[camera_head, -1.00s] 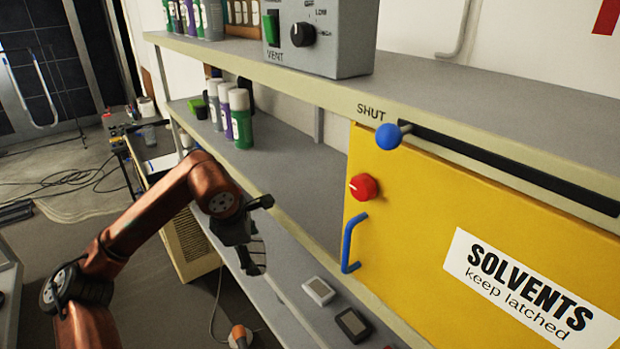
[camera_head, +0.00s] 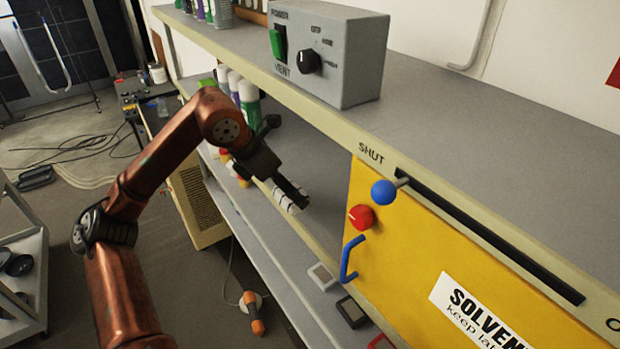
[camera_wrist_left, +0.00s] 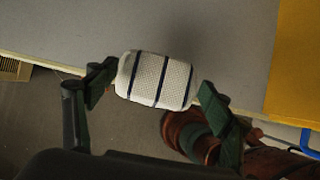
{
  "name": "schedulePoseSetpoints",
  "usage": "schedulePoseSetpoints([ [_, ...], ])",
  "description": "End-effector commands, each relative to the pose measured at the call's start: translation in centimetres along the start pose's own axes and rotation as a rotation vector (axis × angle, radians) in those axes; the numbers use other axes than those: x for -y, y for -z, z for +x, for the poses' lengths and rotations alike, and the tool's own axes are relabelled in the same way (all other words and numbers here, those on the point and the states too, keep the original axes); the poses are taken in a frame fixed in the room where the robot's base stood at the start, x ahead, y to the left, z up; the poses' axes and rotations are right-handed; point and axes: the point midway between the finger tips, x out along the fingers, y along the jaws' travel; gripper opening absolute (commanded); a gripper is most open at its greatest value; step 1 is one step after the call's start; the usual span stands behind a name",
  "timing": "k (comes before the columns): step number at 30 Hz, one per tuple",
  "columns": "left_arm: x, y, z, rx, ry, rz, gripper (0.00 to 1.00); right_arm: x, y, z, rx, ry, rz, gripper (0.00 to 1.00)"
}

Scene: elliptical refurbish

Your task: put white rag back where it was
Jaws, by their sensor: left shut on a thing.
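The white rag (camera_wrist_left: 158,80) is a rolled, waffle-textured bundle with dark blue stripes. My left gripper (camera_wrist_left: 157,92) is shut on it, with one dark finger at each end of the roll. In the head view the rag (camera_head: 287,201) shows partly behind my left gripper (camera_head: 291,193), near the front edge of the middle shelf (camera_head: 310,163). In the wrist view the rag overlaps the line of that shelf edge. I cannot tell how high it is above the shelf. My right gripper is not in view.
The yellow solvents cabinet (camera_head: 410,262) with its blue handle (camera_head: 347,260) stands just right of my gripper. Spray cans (camera_head: 249,103) stand further back on the middle shelf. A grey vent box (camera_head: 345,60) sits on the upper shelf. The middle shelf's surface beside the cabinet looks clear.

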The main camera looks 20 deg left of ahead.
Motion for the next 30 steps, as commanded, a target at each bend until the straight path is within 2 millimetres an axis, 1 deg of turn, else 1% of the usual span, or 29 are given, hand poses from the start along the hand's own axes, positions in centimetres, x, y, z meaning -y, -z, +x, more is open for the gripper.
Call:
schedulePoseSetpoints([
  [1, 0.2, -1.6, 0.2, 0.001, 0.005, 0.003, 0.55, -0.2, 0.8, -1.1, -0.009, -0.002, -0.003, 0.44],
  [3, 0.2, -3.0, 1.1, 0.001, 0.006, 0.003, 0.55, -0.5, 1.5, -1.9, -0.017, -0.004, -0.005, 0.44],
  [6, 0.1, -4.5, 2.1, 0.0, 0.004, 0.003, 0.55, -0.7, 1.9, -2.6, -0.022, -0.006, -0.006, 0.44],
  [10, 0.1, -5.5, 3.0, -0.001, 0.003, 0.004, 0.55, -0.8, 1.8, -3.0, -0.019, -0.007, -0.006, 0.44],
  [13, 0.0, -5.5, 3.5, -0.003, 0.001, 0.004, 0.55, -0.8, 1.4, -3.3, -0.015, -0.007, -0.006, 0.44],
  [18, 0.1, -4.5, 5.2, -0.003, 0.002, 0.003, 0.55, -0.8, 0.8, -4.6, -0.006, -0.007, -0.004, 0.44],
  [21, 0.0, -4.0, 5.9, -0.002, 0.002, 0.003, 0.55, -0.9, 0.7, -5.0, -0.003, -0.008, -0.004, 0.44],
  [29, 0.1, -3.8, 6.4, -0.001, 0.001, 0.004, 0.55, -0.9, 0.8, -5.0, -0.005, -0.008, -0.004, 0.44],
  [30, 0.1, -3.8, 6.4, -0.001, 0.002, 0.004, 0.77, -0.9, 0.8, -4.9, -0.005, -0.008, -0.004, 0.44],
])
